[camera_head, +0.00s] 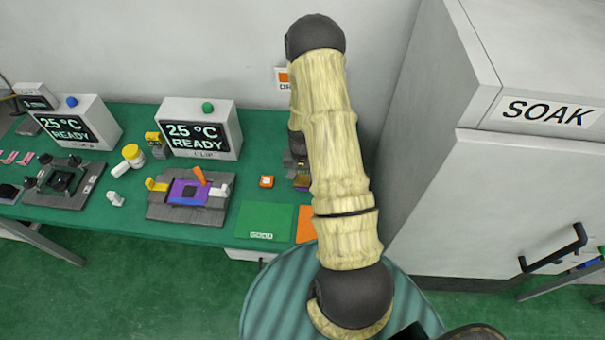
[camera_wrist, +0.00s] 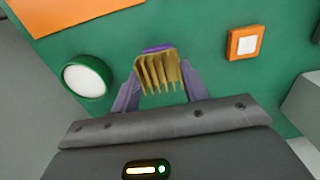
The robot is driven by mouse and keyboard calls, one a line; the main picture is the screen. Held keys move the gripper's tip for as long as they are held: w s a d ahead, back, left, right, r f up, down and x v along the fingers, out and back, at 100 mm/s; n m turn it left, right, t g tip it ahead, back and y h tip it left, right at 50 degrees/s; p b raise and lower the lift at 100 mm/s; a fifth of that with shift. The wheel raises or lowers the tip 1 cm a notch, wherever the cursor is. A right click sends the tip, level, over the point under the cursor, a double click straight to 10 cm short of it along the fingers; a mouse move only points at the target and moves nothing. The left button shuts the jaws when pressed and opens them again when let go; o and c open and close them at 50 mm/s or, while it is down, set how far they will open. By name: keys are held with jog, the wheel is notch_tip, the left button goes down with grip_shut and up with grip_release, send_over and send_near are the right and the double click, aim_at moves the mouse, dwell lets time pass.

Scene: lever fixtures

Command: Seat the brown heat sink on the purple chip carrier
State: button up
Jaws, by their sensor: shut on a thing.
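The brown heat sink (camera_wrist: 160,74), with a row of upright fins, sits between the fingers of my gripper (camera_wrist: 158,82) in the wrist view. The gripper is shut on it. A purple strip (camera_wrist: 157,49) shows at its far edge; I cannot tell what it belongs to. In the head view my arm hides most of the gripper and heat sink. The purple chip carrier (camera_head: 181,197), with a dark square in its middle, lies in a grey fixture (camera_head: 160,213) left of my arm. The fixture has a yellow clip (camera_head: 156,185), a white clip (camera_head: 219,190) and a raised orange lever (camera_head: 199,176).
A "25 °C READY" display (camera_head: 200,130) stands behind the fixture. A second dark fixture (camera_head: 63,183) is further left. The tall SOAK cabinet (camera_head: 490,190) stands at right.

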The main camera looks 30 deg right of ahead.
jog(key=shift+f+b, duration=0.5)
jog(key=shift+f, duration=0.15)
jog(key=o, duration=1.1)
jog(key=shift+c, duration=0.2)
jog(key=shift+o, duration=0.4)
jog(key=o, duration=0.4)
jog(key=shift+r, duration=0.1)
jog(key=shift+r+p, duration=2.4)
jog(key=shift+r, duration=1.05)
